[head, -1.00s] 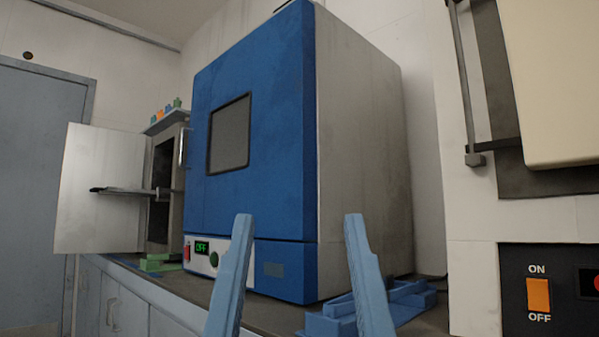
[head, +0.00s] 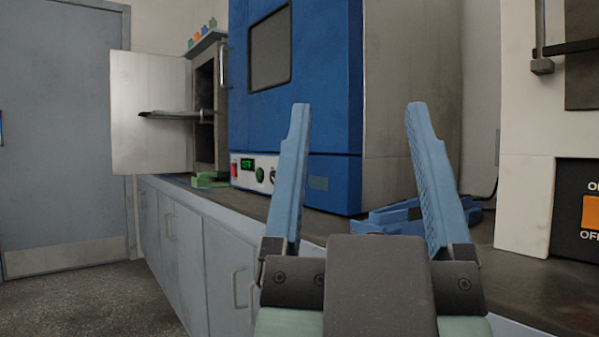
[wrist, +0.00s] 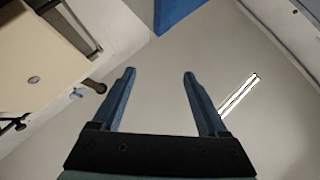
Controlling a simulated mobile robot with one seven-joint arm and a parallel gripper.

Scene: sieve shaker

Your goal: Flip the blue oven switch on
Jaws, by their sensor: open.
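The blue oven (head: 335,95) stands on the counter in the middle of the head view, its dark window at the upper left. On its lower white panel are a red switch (head: 234,170), a small green-lit display (head: 247,164), a green button (head: 260,174) and a dark knob partly hidden by my left finger. The display text is too small to read surely. My gripper (head: 355,105) is open and empty, its blue fingers pointing up in front of the oven, apart from it.
An open cabinet with a pale door (head: 150,110) stands left of the oven, with green blocks (head: 208,180) before it. Blue parts (head: 405,214) lie on the counter (head: 490,238) at right. A cream machine with an orange ON/OFF switch (head: 591,212) is at far right. Floor (head: 90,295) is clear at left.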

